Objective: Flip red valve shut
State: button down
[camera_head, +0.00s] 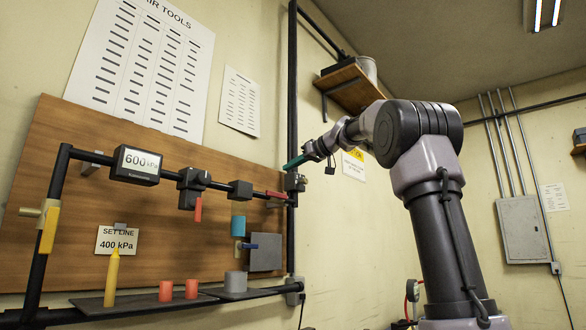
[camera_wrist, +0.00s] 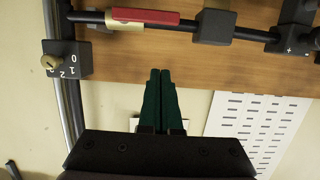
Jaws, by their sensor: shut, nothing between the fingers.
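The red valve's lever (camera_head: 276,195) lies lengthwise along the black horizontal pipe, near the pipe's right end, in the head view. In the wrist view the red lever (camera_wrist: 146,16) is at the top, over a brass-coloured valve body (camera_wrist: 124,26) on the pipe. My gripper (camera_head: 286,168) has its green fingers just above the right end of the pipe in the head view. The fingers (camera_wrist: 160,72) are pressed together and empty in the wrist view, apart from the lever.
A box with a numbered dial (camera_wrist: 68,60) sits on the upright pipe, close by. The 600 kPa gauge (camera_head: 136,165), a yellow lever (camera_head: 49,230) and a red tab (camera_head: 198,209) are farther left. A shelf (camera_head: 150,303) with small parts runs below.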

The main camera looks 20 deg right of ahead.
send_over(275, 195)
jog(key=s, duration=0.2)
jog(key=f, duration=0.2)
notch_tip(275, 195, down, 4)
jog(key=shift+s+r, duration=0.15)
jog(key=shift+r, duration=0.05)
